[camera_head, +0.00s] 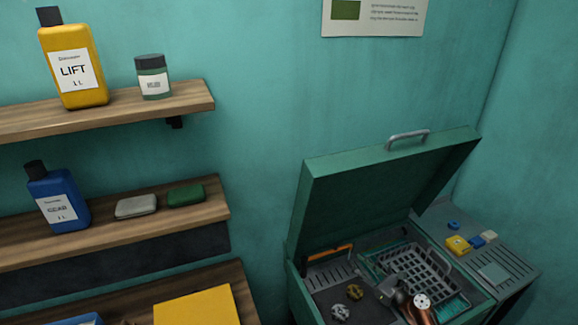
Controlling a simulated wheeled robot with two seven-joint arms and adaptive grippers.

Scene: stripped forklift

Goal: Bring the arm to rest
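My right gripper (388,290) is low in the picture, over the inside of the open green parts-washer bin. It is small and partly merged with my arm, so I cannot tell whether its fingers are open or shut, or whether it touches anything. A wire basket (412,268) lies just behind and to the right of it. Two small round gear-like parts, one brassy (354,291) and one grey (339,312), lie to its left on the dark bin floor. My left gripper is not in view.
The bin's green lid (375,190) stands raised behind my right gripper. A grey side shelf (490,272) with small yellow and blue items is at right.

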